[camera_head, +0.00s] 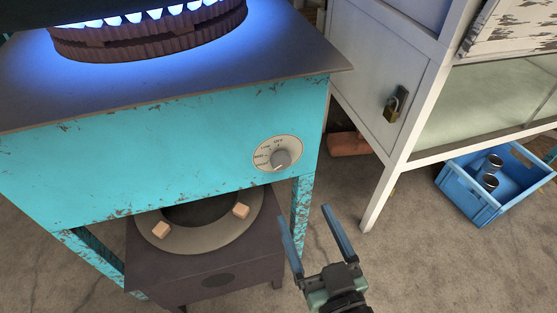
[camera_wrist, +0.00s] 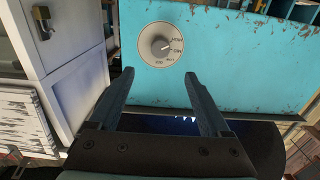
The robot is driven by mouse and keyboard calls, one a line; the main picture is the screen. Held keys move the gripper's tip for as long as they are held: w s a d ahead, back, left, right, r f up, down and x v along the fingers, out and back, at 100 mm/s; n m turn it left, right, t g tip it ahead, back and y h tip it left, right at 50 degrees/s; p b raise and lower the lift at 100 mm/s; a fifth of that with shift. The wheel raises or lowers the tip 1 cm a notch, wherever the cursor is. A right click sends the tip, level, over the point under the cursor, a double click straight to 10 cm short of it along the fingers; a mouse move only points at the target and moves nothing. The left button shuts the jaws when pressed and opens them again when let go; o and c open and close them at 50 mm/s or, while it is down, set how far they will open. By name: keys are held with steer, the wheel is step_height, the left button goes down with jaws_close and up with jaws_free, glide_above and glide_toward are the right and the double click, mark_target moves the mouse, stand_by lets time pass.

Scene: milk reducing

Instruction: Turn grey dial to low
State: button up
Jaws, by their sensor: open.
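The grey dial (camera_head: 280,159) sits on a round, pale, lettered plate at the right end of the turquoise stove front (camera_head: 170,155). In the wrist view the dial (camera_wrist: 160,45) appears ahead, above and between my fingers, with the picture turned about upside down. The small lettering is too blurred to read surely. My gripper (camera_head: 307,217) is open and empty, below and to the right of the dial in the head view, apart from it. In the wrist view my gripper's fingers (camera_wrist: 157,85) are spread wide. Blue flames (camera_head: 155,14) burn at the top burner.
A dark lower burner unit (camera_head: 215,285) with small blocks on its ring stands under the stove. A white cabinet (camera_head: 377,150) with a padlock (camera_head: 395,103) stands to the right. A blue crate (camera_head: 478,214) holding cans lies on the floor. A brick (camera_head: 349,144) lies behind.

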mark_target(282, 163)
steer(key=x, duration=1.2)
steer(key=shift+w+a+b, duration=0.1)
steer(key=shift+w+b, duration=0.05)
steer(key=shift+b, duration=0.2)
jaws_close()
